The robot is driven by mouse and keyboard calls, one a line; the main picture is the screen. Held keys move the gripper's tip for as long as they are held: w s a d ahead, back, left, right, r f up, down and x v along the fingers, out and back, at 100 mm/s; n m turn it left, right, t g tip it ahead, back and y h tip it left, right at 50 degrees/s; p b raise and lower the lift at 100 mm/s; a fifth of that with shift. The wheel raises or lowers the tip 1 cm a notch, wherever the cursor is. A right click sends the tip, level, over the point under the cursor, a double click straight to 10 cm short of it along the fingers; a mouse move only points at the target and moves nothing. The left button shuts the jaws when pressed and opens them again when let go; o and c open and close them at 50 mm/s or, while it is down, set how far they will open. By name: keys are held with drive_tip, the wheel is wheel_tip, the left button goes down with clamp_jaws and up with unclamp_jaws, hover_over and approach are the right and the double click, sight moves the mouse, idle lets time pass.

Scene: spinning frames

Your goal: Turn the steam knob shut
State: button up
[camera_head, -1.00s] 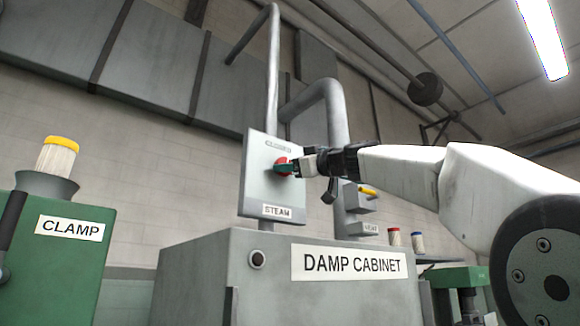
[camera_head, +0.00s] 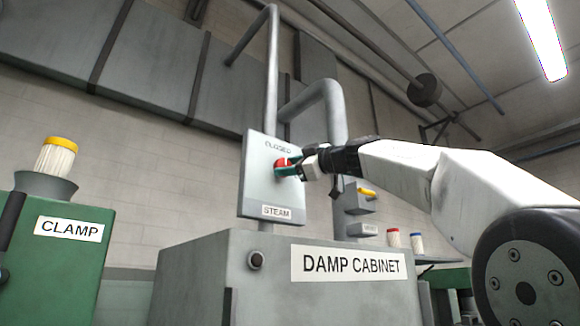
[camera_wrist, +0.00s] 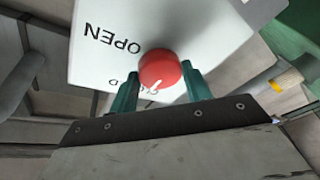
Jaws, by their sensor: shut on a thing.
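The red steam knob (camera_head: 281,164) sits on a pale grey panel (camera_head: 257,190) labelled STEAM, with CLOSED printed above the knob. My gripper (camera_head: 290,167) reaches it from the right, its green fingers at the knob. In the wrist view the knob (camera_wrist: 158,66) is between the two fingers of my gripper (camera_wrist: 159,74), which is shut on it. A white mark on the knob points down in that view, toward lettering partly hidden by the knob and left finger. The word OPEN (camera_wrist: 112,38) shows upside down to the left.
The panel stands above the grey damp cabinet (camera_head: 200,280). A pipe (camera_head: 272,80) rises behind it and a bent pipe (camera_head: 335,115) is to its right. A small box with a yellow handle (camera_head: 366,191) is right of the panel. A green clamp machine (camera_head: 70,270) stands at left.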

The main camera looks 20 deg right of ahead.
drive_tip(key=o, duration=1)
drive_tip(key=shift+f, duration=0.1)
drive_tip(key=v, duration=0.7)
drive_tip(key=shift+s+d, duration=0.2)
drive_tip(key=shift+s, duration=0.15)
